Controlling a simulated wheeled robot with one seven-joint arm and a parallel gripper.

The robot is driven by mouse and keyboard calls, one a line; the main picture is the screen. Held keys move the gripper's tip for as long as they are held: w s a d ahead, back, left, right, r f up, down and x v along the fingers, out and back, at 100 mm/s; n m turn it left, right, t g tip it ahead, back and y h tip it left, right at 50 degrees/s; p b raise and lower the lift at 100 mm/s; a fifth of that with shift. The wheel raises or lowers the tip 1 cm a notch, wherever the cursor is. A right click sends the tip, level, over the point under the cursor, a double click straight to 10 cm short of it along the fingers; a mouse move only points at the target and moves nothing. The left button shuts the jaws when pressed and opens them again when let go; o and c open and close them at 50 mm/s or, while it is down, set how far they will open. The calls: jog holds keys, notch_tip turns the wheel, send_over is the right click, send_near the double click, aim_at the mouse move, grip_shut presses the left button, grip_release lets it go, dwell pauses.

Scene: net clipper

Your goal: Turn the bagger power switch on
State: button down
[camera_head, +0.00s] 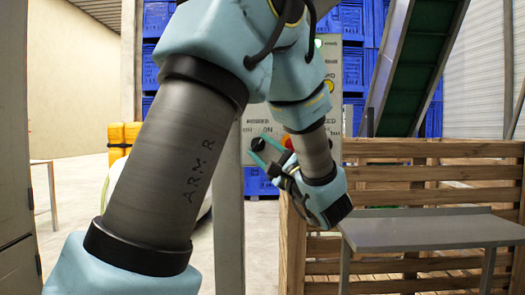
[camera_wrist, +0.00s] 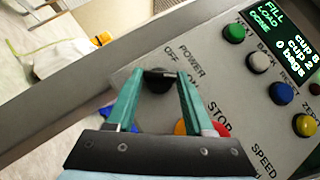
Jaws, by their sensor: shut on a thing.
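The bagger power switch is a black knob (camera_wrist: 157,86) on the grey control panel in the wrist view, under the label POWER, with OFF at its left and ON at its right. It also shows as a dark knob (camera_head: 258,144) in the head view. My gripper (camera_wrist: 160,76) has its two teal fingers on either side of the knob and is shut on it. In the head view my gripper (camera_head: 260,150) reaches the panel from the right. Which label the knob points at is hard to tell.
A red STOP button (camera_head: 288,142) sits right of the switch, partly hidden by a finger in the wrist view. Green, white, blue and yellow buttons and a lit display (camera_wrist: 290,40) lie further right. A wooden fence (camera_head: 430,170) and grey table (camera_head: 430,230) stand at right.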

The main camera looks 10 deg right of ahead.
jog(key=shift+f+m+t+h, duration=0.15)
jog(key=shift+m+t+h, duration=0.35)
jog(key=shift+m, duration=0.4)
jog(key=shift+m+t, duration=0.3)
jog(key=c, duration=0.6)
grip_release()
jog(key=shift+o, duration=0.2)
jog(key=b+v, duration=0.1)
jog(key=v, duration=0.9)
jog(key=shift+s+f, duration=0.2)
jog(key=shift+s, duration=0.1)
jog(key=shift+d, duration=0.1)
